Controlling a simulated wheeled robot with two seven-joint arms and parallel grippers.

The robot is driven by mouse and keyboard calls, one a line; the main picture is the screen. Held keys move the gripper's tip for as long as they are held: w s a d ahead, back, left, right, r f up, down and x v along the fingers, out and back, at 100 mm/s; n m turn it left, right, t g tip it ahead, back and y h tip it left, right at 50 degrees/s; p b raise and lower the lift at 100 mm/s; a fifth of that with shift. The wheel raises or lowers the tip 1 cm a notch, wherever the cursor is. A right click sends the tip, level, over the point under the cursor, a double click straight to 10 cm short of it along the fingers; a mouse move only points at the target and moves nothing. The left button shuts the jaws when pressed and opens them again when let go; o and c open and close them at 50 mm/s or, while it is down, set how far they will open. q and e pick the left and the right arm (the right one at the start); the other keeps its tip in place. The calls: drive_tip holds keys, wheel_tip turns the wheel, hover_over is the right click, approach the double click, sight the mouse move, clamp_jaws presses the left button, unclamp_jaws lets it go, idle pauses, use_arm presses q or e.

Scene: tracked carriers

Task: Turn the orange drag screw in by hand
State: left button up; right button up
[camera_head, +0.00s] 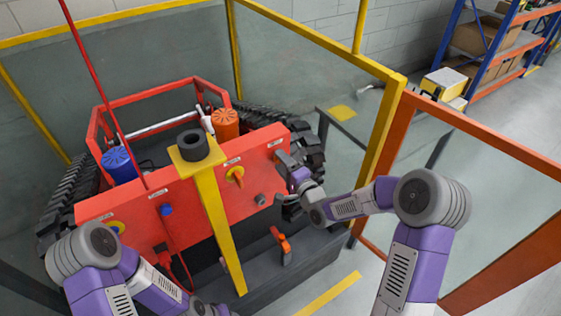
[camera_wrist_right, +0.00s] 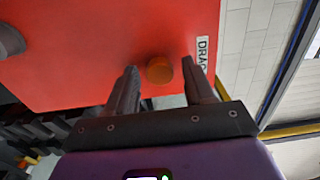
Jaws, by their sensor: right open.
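The orange drag screw (camera_wrist_right: 159,70) is a round knob on the red panel (camera_wrist_right: 100,45), beside a label that reads DRAG, in the right wrist view. My right gripper (camera_wrist_right: 159,66) is open, with one finger on each side of the knob. Gaps show between the fingers and the knob, so it is not gripped. In the head view my right gripper (camera_head: 280,158) is at the right end of the red panel, and it hides the screw there. My left arm comes in at the lower left, and its gripper is out of view.
The tracked carrier's red front (camera_head: 140,205) has a yellow post (camera_head: 215,215) up its middle. A yellow fence post (camera_head: 383,135) stands to the right.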

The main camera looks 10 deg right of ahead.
drive_tip(key=shift+c, duration=0.3)
drive_tip(key=c, duration=0.8)
drive_tip(key=m+p, duration=0.1)
drive_tip(key=m, duration=0.8)
drive_tip(key=shift+m+p, duration=0.4)
